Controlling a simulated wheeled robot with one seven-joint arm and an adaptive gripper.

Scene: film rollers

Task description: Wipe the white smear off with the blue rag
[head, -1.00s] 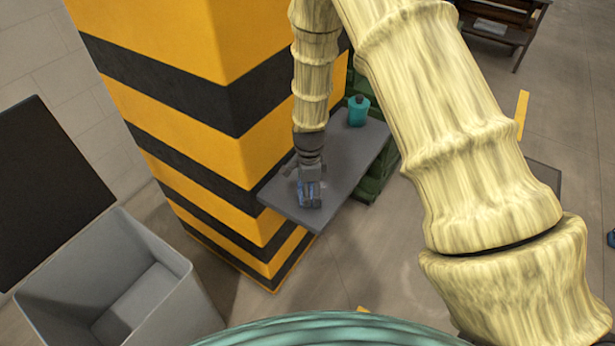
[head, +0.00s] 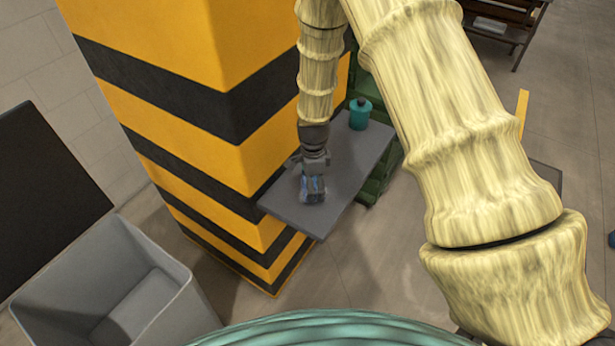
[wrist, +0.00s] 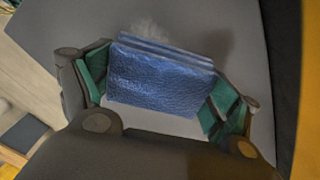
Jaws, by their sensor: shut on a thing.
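The blue rag (wrist: 160,78) is a folded, creased block between the green-padded fingers of my gripper (wrist: 158,88) in the wrist view. My gripper is shut on it. In the head view my gripper (head: 313,180) is over the near part of the grey shelf top (head: 345,178), with the rag (head: 313,191) at its tip. The rag is at or very near the surface; contact is hard to tell. A faint whitish smear (wrist: 148,28) shows on the grey surface just beyond the rag's upper edge in the wrist view. The rag may hide some of it.
A teal bottle (head: 359,114) stands at the far end of the shelf top. A yellow and black striped pillar (head: 200,120) rises close along the shelf's left side. An open grey bin (head: 120,270) stands at the lower left. The shelf top between gripper and bottle is clear.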

